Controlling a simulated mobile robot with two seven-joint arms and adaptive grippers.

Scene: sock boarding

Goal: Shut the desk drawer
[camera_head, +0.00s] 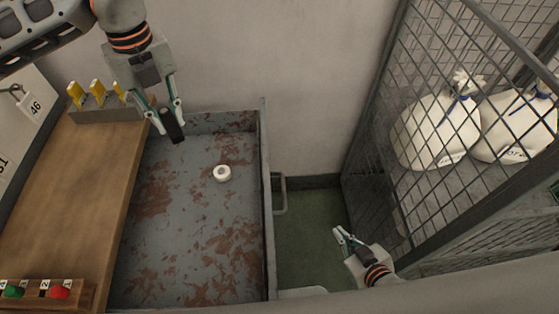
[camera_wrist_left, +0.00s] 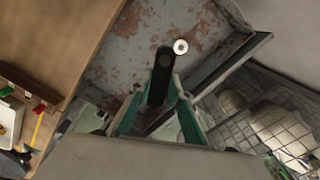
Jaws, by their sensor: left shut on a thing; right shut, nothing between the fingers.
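The desk drawer (camera_head: 190,235) stands open, a grey tray with rust-coloured worn patches beside the wooden desk top (camera_head: 65,190). Its front panel (camera_head: 268,200) is on the right, with a handle (camera_head: 280,194) on the outer side. A white roll (camera_head: 222,173) lies in the drawer; it also shows in the left wrist view (camera_wrist_left: 180,46). My left gripper (camera_head: 170,120) is shut on a black cylinder (camera_head: 172,126), held over the drawer's back left part. The cylinder also shows in the left wrist view (camera_wrist_left: 160,75). My right gripper (camera_head: 345,238) is shut and empty, right of the drawer handle and apart from it.
A wire mesh cage (camera_head: 400,150) with white sacks (camera_head: 436,130) stands at the right. Green floor (camera_head: 310,225) shows between drawer and cage. Yellow clips (camera_head: 97,90) stand at the desk's back edge, and a block with coloured knobs (camera_head: 45,293) at its front.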

